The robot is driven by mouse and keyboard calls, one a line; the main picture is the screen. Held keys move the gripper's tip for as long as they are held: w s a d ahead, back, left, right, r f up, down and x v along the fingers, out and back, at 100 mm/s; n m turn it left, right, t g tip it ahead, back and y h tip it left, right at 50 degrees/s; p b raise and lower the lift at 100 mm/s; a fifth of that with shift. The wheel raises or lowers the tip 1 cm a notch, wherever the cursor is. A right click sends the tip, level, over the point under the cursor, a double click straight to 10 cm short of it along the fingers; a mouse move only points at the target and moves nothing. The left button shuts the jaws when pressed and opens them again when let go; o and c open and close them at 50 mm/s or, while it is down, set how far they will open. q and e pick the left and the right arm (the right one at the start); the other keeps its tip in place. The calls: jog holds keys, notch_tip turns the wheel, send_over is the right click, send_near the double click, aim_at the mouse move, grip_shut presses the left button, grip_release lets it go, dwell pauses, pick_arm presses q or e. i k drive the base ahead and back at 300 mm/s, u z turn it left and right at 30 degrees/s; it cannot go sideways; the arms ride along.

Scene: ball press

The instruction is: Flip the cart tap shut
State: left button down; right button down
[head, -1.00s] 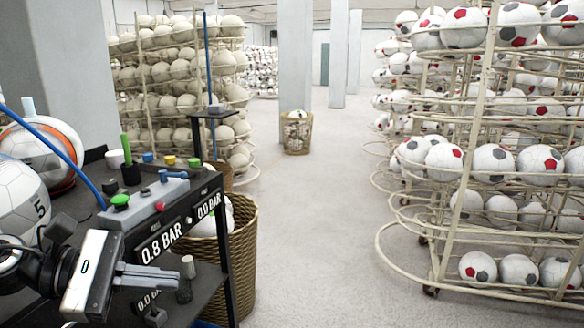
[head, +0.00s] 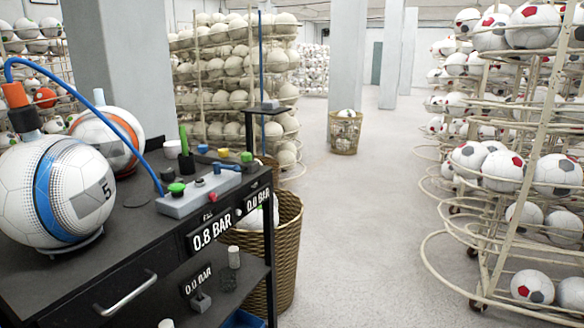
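The cart (head: 120,215) is black and stands at the left, with a grey valve block (head: 192,203) on its top near the right edge. A blue lever-like piece (head: 228,167) lies low at the block's far end; it looks like the tap, but I cannot tell its setting. A green knob (head: 177,187) and a small red knob (head: 200,182) are on the block. A blue hose (head: 130,128) runs from an orange fitting (head: 15,95) above a white and blue ball (head: 58,190) to the block. Neither of my grippers shows in the head view now.
A second ball (head: 108,140) with orange trim sits behind. Small coloured caps and an upright green stick (head: 183,139) stand behind the block. A wicker basket (head: 285,250) is right of the cart. The floor (head: 370,240) is clear up to the ball racks.

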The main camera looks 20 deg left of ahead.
aim_at(217, 167)
jog(key=u, duration=0.3)
jog(key=k, duration=0.25)
jog(key=z, duration=0.65)
jog(key=i, duration=1)
jog(key=u, duration=1.15)
jog(key=i, duration=0.6)
jog(key=u, duration=0.65)
